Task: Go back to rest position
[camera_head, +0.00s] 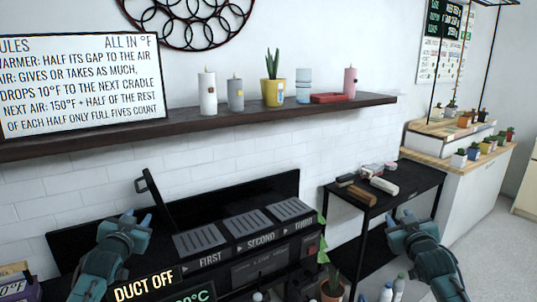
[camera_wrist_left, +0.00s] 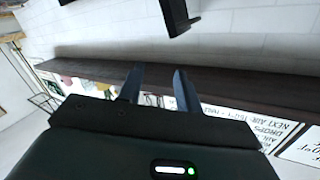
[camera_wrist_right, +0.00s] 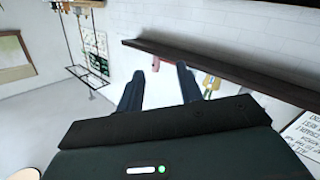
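My left gripper (camera_head: 138,219) is at the lower left of the head view, in front of the dark warmer unit. Its two fingers are apart with nothing between them in the left wrist view (camera_wrist_left: 157,86). My right gripper (camera_head: 404,219) is at the lower right of the head view, in front of the black side table. Its fingers are also apart and empty in the right wrist view (camera_wrist_right: 156,88). Both grippers point up and touch nothing that I can see.
The warmer (camera_head: 240,232) has slots labelled FIRST, SECOND and THIRD and a raised black handle (camera_head: 146,183). The black table (camera_head: 415,180) holds several small blocks. A wall shelf (camera_head: 200,121) carries candles and a potted plant (camera_head: 272,88). Bottles (camera_head: 387,291) stand low at the bottom.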

